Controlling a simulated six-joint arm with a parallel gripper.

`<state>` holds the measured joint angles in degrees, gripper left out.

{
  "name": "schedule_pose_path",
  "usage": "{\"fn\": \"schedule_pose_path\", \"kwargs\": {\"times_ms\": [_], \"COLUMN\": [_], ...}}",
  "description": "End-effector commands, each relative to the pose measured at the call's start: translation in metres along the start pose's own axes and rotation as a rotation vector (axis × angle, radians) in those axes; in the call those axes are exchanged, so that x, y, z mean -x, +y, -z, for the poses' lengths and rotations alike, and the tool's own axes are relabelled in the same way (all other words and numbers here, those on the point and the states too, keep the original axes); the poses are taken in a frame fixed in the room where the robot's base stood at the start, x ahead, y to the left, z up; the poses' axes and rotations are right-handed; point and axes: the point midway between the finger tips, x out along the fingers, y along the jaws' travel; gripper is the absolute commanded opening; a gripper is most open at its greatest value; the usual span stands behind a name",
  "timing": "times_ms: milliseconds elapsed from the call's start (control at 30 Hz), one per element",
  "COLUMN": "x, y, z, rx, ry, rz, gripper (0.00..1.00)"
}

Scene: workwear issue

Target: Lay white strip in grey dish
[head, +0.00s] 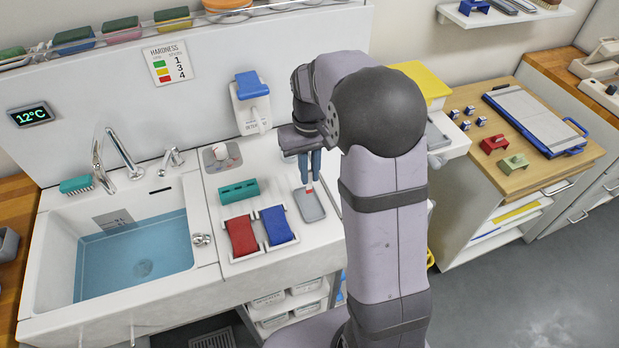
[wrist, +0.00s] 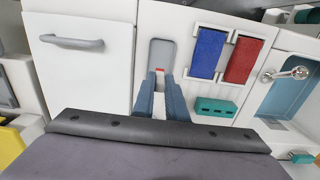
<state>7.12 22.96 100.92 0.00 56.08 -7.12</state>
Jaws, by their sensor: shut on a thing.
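My gripper (head: 309,178), with blue-grey fingers, points down at the counter and is shut on the white strip (head: 309,184). The strip is small, mostly hidden between the fingers, and shows a red end below them. The grey dish (head: 312,208) is a shallow rounded rectangle on the white counter, and the strip's red end shows over its far part. In the wrist view the fingertips (wrist: 160,76) are at the near end of the grey dish (wrist: 160,50), with the red end between them. I cannot tell whether the strip touches the dish.
A holder with a red pad (head: 242,236) and a blue pad (head: 277,226) lies left of the dish. A teal block (head: 239,191) with holes is behind them. A sink (head: 138,250) with water is further left. A dispenser (head: 252,105) hangs on the back wall.

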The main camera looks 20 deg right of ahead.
Motion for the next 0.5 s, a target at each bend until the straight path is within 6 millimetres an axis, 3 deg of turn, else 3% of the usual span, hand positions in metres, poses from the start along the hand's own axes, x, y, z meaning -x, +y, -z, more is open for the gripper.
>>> {"fn": "schedule_pose_path", "kwargs": {"times_ms": [233,500], "x": [-0.026,-0.030], "y": [0.000,0.000], "z": [-0.001,0.000], "rx": [0.000,0.000], "ry": [-0.003,-0.001], "rz": [0.000,0.000], "gripper": [0.00,0.00]}}
